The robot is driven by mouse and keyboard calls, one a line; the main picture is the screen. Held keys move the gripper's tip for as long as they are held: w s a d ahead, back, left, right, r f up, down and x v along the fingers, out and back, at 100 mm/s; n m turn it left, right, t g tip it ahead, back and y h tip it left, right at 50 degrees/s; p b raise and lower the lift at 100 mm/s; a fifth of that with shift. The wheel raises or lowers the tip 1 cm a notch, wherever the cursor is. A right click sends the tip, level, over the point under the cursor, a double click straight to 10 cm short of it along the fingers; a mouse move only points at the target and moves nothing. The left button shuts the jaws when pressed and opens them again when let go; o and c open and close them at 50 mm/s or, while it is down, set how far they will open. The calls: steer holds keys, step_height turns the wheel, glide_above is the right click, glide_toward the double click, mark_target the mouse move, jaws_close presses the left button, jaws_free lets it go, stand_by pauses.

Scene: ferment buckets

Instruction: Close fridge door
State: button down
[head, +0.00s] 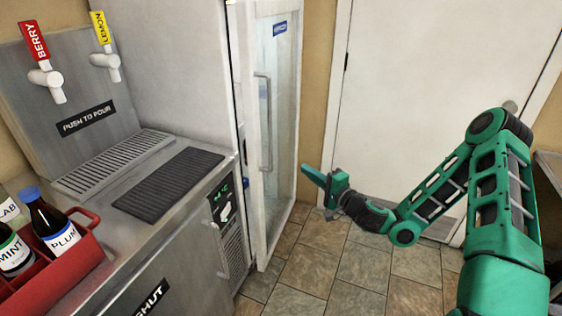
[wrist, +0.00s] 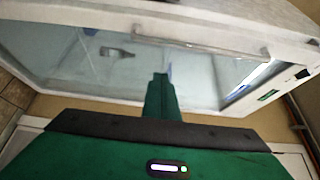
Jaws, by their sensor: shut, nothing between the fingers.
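The fridge door (head: 283,110) has a white frame, a glass pane and a long vertical handle (head: 263,125). It stands ajar, with a narrow strip of the fridge's inside showing at its left edge in the head view. My gripper (head: 320,178) is shut and empty, to the right of the door's lower half, pointing toward it. In the wrist view the door (wrist: 55,75) fills the upper part, with its handle (wrist: 200,42) near the top. My shut fingers (wrist: 160,82) are in front of the glass. I cannot tell whether they touch it.
A steel counter (head: 190,225) with a dark mat and drink taps runs along the left. A red bottle carrier (head: 65,275) stands at its front. A white room door (head: 410,90) is behind my arm. Tiled floor (head: 330,270) is clear below my gripper.

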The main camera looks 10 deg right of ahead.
steer(key=w+a, duration=0.8)
steer(key=shift+w+a, duration=0.15)
